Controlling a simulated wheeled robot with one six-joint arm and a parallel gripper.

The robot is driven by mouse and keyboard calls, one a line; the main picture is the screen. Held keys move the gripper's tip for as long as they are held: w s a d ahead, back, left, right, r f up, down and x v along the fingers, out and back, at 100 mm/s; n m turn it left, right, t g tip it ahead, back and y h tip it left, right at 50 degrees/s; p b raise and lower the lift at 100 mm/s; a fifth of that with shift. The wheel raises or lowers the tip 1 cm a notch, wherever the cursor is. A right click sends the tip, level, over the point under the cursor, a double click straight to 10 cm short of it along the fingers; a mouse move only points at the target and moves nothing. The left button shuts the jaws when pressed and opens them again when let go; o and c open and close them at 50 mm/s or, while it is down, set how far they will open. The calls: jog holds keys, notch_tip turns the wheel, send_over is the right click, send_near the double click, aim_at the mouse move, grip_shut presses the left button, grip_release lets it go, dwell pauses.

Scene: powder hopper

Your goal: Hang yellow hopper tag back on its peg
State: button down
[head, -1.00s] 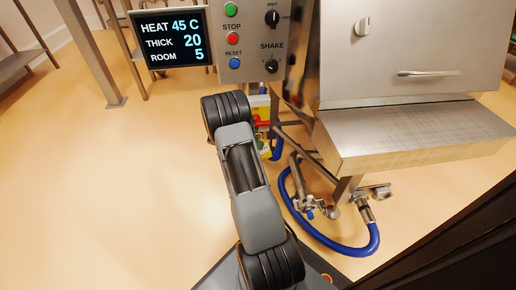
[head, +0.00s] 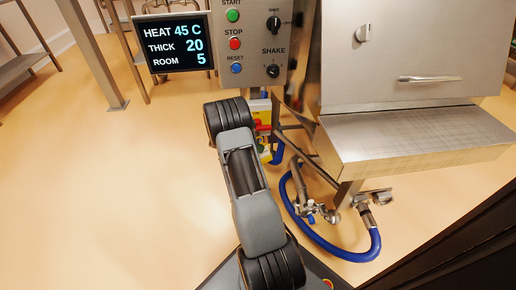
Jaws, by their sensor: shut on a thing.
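My arm reaches up the middle of the head view, and its far end lies below the control panel. My gripper is hidden beyond the arm, so its jaws and anything in them do not show. A small yellow, red and white patch (head: 262,118) shows just right of the arm's far end, under the panel. It is too small and too covered to tell whether it is the yellow hopper tag. No peg can be made out.
The control panel (head: 252,50) with its buttons and knobs stands just above my arm, beside a display (head: 180,45). The steel hopper cabinet (head: 405,60) and its ledge (head: 415,135) fill the right. A blue hose (head: 340,247) loops below.

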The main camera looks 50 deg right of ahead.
jog(key=c, duration=1.2)
grip_release()
jog(key=p+v, duration=0.5)
jog(key=v, duration=0.9)
jog(key=s+a+r+m+t+y+p, duration=0.15)
jog(key=a+r+p, duration=0.35)
jog(key=r, duration=0.5)
jog(key=s+a+r+m+t+y+p, duration=0.1)
jog(key=s+a+r+m+y+p, duration=0.15)
jog(key=r+p, duration=0.6)
jog(key=s+a+r+m+t+y+p, duration=0.1)
jog(key=s+a+r+m+t+p, duration=0.25)
jog(key=r, duration=0.85)
jog(key=s+a+r+m+t+y+p, duration=0.1)
jog(key=s+a+r+m+p, duration=0.1)
jog(key=s+a+r+p, duration=0.1)
jog(key=s+a+r+m+t+y+p, duration=0.1)
jog(key=s+a+r+m+y+p, duration=0.1)
jog(key=a+r+p, duration=0.4)
jog(key=s+a+r+m+t+y+p, duration=0.2)
jog(key=s+a+r+p, duration=0.3)
jog(key=r, duration=0.5)
jog(key=shift+a+m+p, duration=0.2)
jog(key=shift+m+p, duration=0.25)
jog(key=shift+p, duration=0.05)
